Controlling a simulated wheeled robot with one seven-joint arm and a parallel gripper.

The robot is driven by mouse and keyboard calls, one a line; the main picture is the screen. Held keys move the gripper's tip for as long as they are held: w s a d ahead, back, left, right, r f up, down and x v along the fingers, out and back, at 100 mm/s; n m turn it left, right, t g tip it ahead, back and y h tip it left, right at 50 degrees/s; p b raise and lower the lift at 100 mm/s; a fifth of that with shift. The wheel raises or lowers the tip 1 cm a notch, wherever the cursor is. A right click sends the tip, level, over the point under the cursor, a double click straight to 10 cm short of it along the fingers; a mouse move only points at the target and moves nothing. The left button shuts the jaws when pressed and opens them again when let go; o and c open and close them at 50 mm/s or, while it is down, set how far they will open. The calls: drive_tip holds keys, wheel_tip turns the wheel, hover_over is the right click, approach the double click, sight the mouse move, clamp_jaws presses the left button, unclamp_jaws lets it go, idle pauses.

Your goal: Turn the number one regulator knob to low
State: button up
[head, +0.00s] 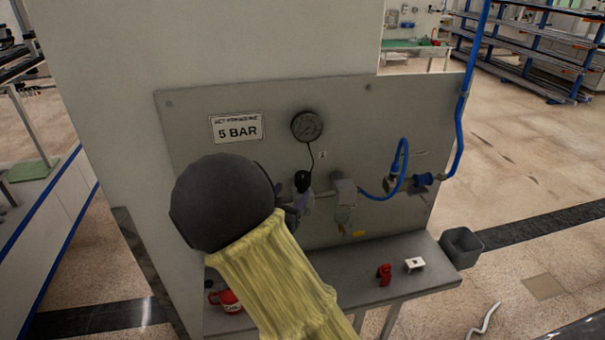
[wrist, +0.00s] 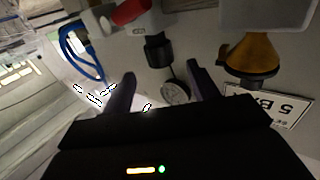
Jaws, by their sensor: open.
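A black regulator knob (head: 302,181) sits on the grey wall panel (head: 380,120), below a round gauge (head: 307,126). In the wrist view the black knob (wrist: 158,50) lies just beyond the tips of my gripper (wrist: 161,69), roughly in line with the gap. My gripper is open with nothing between its fingers, and I see no contact with the knob. In the head view my forearm hides most of the gripper (head: 290,208). A small tag (head: 323,155) beside the knob is too small to read. The knob's setting cannot be told.
A "5 BAR" sign (head: 237,127) is on the panel. A blue hose (head: 398,165) hangs right of the knob. In the wrist view an amber fitting (wrist: 250,58) and a red part (wrist: 131,11) flank the knob. A shelf (head: 345,290) below holds small items.

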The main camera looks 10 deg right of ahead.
sight(300, 184)
drive_tip(key=p+x, duration=0.2)
drive_tip(key=x, duration=0.5)
drive_tip(key=shift+w+d+p, duration=0.2)
drive_tip(key=shift+w+p, duration=0.15)
drive_tip(key=shift+s+d, duration=0.1)
drive_tip(key=shift+c, duration=0.5)
drive_tip(key=c, duration=0.9)
drive_tip(key=shift+f, duration=0.1)
